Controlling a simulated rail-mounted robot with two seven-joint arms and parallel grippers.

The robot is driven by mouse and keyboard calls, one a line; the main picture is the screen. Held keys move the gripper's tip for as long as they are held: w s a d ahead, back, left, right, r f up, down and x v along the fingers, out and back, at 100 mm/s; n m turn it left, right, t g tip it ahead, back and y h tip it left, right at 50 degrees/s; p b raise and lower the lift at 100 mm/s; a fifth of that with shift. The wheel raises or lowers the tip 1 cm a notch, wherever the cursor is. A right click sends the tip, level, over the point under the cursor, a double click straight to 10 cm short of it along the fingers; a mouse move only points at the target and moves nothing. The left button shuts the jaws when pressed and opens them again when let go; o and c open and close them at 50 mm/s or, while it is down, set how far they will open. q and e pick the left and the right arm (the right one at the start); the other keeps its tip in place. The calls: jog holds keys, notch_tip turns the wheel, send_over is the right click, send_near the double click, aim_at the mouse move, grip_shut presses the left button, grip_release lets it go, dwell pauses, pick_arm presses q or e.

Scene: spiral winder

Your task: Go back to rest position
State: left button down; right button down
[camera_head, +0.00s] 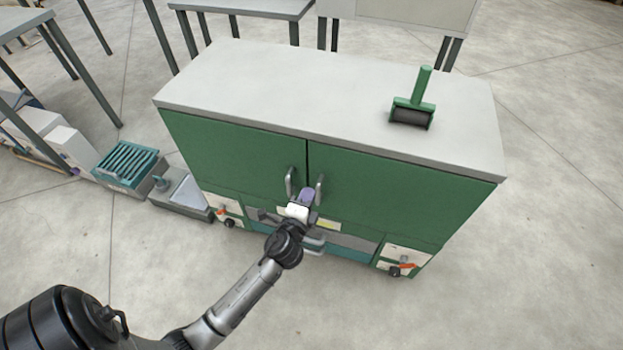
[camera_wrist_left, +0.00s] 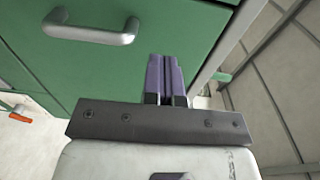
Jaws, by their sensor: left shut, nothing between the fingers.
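My left arm comes in from the bottom left of the head view. Its gripper (camera_head: 307,194) is at the front of the green cabinet (camera_head: 235,152), by the two door handles. In the left wrist view the purple fingers of my left gripper (camera_wrist_left: 164,75) are together with nothing between them. A grey door handle (camera_wrist_left: 91,27) shows up and left of the fingers, apart from them. Both cabinet doors look shut. My right gripper is in neither view.
A green roller tool (camera_head: 412,108) stands on the grey cabinet top (camera_head: 300,85). A teal slatted crate (camera_head: 127,167) and a grey box (camera_head: 180,192) are on the floor to the left. The floor at right is clear.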

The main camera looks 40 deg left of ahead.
pick_arm(q)
jog(key=v, duration=0.5)
jog(key=shift+s+d+r, duration=0.2)
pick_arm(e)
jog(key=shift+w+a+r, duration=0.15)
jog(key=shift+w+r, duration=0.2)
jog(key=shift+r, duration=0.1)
pick_arm(q)
jog(key=shift+w, duration=0.1)
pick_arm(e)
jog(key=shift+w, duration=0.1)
